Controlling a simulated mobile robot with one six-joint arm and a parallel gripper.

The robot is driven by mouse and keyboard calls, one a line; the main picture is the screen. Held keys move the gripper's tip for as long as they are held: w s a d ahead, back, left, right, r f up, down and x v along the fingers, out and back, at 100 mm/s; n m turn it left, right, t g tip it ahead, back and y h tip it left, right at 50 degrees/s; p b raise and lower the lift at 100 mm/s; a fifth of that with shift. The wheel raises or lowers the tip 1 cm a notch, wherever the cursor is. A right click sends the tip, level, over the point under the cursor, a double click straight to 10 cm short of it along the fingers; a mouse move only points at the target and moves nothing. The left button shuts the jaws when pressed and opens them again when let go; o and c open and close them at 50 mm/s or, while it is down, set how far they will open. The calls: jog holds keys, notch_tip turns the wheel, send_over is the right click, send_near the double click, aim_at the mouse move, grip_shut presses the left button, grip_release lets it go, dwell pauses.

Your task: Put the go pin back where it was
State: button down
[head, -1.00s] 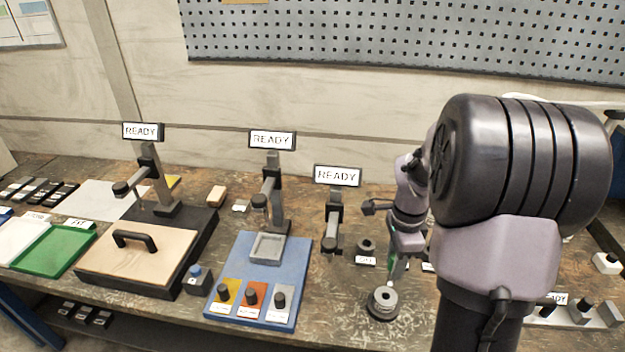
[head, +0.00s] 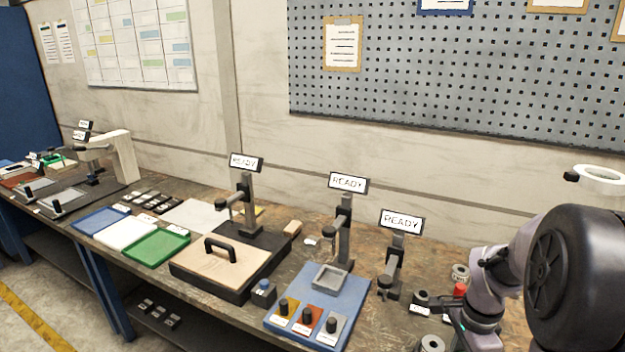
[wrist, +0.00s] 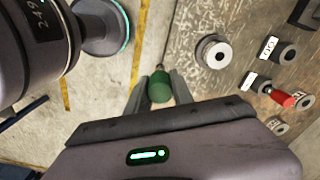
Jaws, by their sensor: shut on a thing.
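The green-handled go pin (wrist: 160,87) is between the fingers of my gripper (wrist: 160,98) in the wrist view, its metal tip pointing away from the wrist. My gripper is shut on it, over the bench edge with floor behind. An empty-looking round holder (wrist: 287,53) beside a GO label (wrist: 268,47) is to the upper right, apart from the pin. A red-handled pin (wrist: 284,97) sits in another holder to the right; it also shows in the head view (head: 460,289). A steel ring (wrist: 213,51) lies on the bench between. In the head view my arm hides the pin.
A small stand with a READY sign (head: 401,221) is left of my arm in the head view. A blue base with coloured knobs (head: 312,300) and a wooden board with a handle (head: 215,252) stand further left. Another round holder (wrist: 276,127) is at the right.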

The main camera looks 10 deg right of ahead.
jog(key=w+a+f+n, duration=0.1)
jog(key=a+f+n, duration=0.1)
jog(key=a+n, duration=0.7)
jog(key=w+a+f+n+b, duration=0.1)
jog(key=a+f+n, duration=0.2)
jog(key=a+n, duration=0.7)
jog(key=shift+w+a+f, duration=0.15)
jog(key=shift+w+a, duration=0.05)
jog(key=shift+a, duration=0.45)
